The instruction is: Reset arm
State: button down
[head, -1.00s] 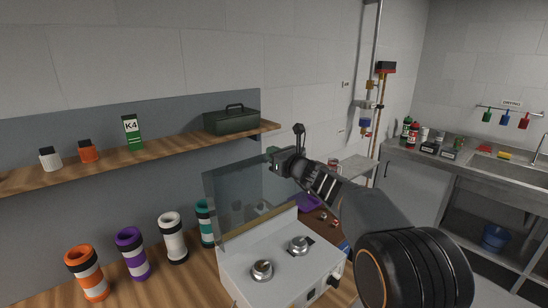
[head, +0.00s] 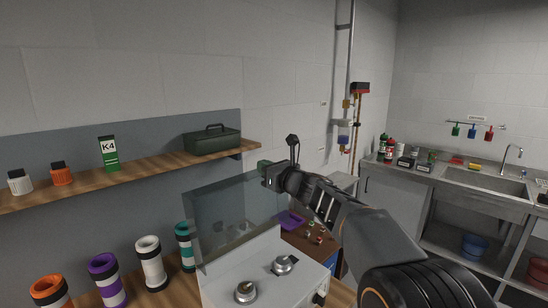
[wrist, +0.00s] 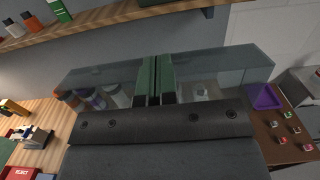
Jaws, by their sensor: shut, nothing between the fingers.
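My arm reaches up and leftward from the lower right in the head view. My gripper (head: 266,170) is at its far end, above the back of the white machine and near the clear glass panel (head: 225,215). In the wrist view my gripper's green fingers (wrist: 155,80) are side by side and closed, with nothing held. The glass panel lies beyond and below the fingers there. The white machine (head: 225,284) has two silver round fittings (head: 284,264) on top.
Striped tubes in orange, purple, white and teal (head: 184,245) stand left of the machine. A wooden shelf (head: 150,171) holds a dark green toolbox (head: 212,140) and small containers. A purple tray (head: 289,220) lies beyond the machine. A sink (head: 487,184) is at the right.

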notch_tip(320, 180, up, 5)
jog(key=s+d, duration=0.3)
jog(key=s+f+n+g+h, duration=0.2)
jog(key=s+f+n+g, duration=0.15)
jog(key=f+n, duration=0.45)
jog(key=s+f+n+g+h, duration=0.25)
jog(key=s+f+n, duration=0.25)
jog(key=f+n, duration=0.3)
jog(key=s+d+f+n+g+h, duration=0.2)
jog(key=s+d+f+n, duration=0.3)
jog(key=s, duration=0.6)
jog(key=s+d+f+n+g+h, duration=0.1)
jog(key=s+d+f+n+h, duration=0.3)
jog(key=s, duration=0.6)
notch_tip(320, 180, down, 2)
jog(key=n+h, duration=0.1)
jog(key=n, duration=0.2)
jog(key=shift+s+d+g, duration=0.35)
jog(key=shift+d+g, duration=0.05)
jog(key=shift+a, duration=0.1)
